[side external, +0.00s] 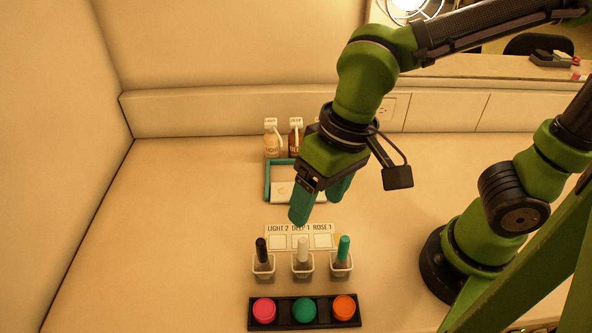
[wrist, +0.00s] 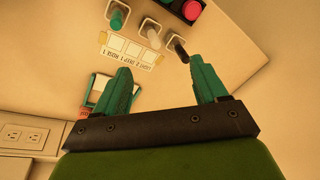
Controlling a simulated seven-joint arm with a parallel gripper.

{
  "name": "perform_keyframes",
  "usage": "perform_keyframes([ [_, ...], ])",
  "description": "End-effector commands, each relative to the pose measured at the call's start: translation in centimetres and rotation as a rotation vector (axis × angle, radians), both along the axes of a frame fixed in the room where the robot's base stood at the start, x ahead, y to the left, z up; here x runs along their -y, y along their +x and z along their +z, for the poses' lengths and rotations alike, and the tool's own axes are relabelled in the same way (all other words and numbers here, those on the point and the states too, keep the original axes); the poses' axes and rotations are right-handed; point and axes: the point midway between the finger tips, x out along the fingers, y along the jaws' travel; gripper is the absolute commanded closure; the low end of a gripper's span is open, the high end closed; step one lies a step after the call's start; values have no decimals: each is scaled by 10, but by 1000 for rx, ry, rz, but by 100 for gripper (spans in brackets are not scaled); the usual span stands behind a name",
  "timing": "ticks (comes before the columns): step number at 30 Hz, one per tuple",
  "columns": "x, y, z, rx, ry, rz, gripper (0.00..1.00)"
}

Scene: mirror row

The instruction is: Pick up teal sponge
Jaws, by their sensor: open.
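No thing is plainly marked as a sponge; two teal things show. A teal round piece (side external: 304,310) sits in the middle of a black holder (side external: 254,321), between a pink and an orange one. A teal-topped upright stick (side external: 344,247) stands in the right small white cup (side external: 342,268); it also shows in the wrist view (wrist: 117,18). My gripper (side external: 318,205) has green fingers spread apart with nothing between them. It is above the table, behind the cups and apart from both teal things. In the wrist view its fingers (wrist: 160,64) point towards the cup row.
A black stick (side external: 261,248) and a white stick (side external: 303,248) stand in the other cups. A lettered card (side external: 298,229) lies behind them. A teal-edged tray (side external: 267,182) and labelled bottles (side external: 295,140) are farther back. The table's left side is clear; a wall (side external: 60,150) bounds it.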

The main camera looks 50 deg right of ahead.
Motion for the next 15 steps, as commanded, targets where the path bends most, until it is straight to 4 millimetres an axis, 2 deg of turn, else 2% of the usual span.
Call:
perform_keyframes([
  [1,-26,-13,-9,-59,-42,2,28],
  [3,-51,-27,-17,-117,-99,-60,28],
  [5,-62,-34,-19,-142,-131,-138,28],
  [11,-63,-34,-12,-163,-154,-375,28],
  [15,-62,-34,-23,-171,-157,-413,28],
])
